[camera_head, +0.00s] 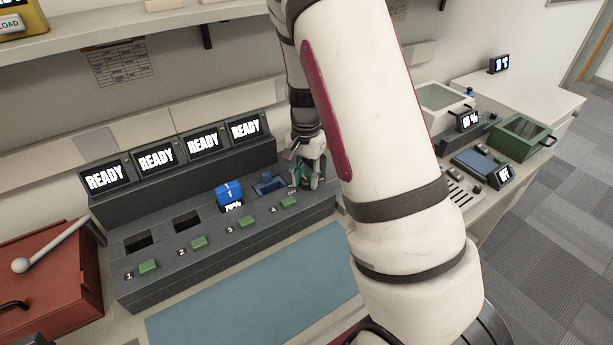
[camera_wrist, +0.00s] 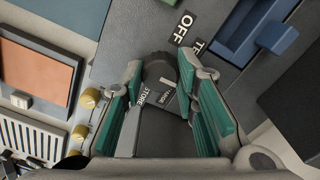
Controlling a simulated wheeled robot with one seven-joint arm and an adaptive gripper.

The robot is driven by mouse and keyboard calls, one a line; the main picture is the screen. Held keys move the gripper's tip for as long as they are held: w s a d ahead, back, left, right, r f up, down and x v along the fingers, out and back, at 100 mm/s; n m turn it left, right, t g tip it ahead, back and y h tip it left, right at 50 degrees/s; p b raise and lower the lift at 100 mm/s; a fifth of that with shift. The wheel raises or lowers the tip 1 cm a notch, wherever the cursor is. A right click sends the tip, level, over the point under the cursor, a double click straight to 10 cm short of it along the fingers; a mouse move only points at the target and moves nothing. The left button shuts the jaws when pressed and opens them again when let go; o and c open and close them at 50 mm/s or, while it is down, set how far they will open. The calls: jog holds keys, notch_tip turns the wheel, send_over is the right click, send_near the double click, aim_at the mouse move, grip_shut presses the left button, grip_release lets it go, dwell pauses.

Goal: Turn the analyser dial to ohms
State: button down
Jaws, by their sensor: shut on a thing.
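My gripper (camera_head: 308,172) is at the right end of the dark charging dock, low at its top face. In the wrist view its teal-padded fingers (camera_wrist: 160,68) are shut on a dark round dial (camera_wrist: 157,71). Labels around the dial read OFF (camera_wrist: 183,28), STORE and a partly hidden one starting TE; another small label between the fingers is hard to read. No ohms label shows. In the head view the dial is hidden by my gripper.
The dock (camera_head: 150,287) has several READY screens (camera_head: 157,159) and green buttons (camera_head: 198,242). A blue battery (camera_head: 229,191) stands in one bay. A red box with a lever (camera_head: 45,270) is at left. Instruments and a green case (camera_head: 521,137) stand at right. A blue mat (camera_head: 255,300) lies in front.

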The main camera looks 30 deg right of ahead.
aim_at(306, 179)
jog(key=shift+w, duration=0.1)
dwell(0.3)
jog(key=c, duration=1.2)
grip_release()
jog(key=shift+c, duration=0.2)
notch_tip(306, 179, up, 12)
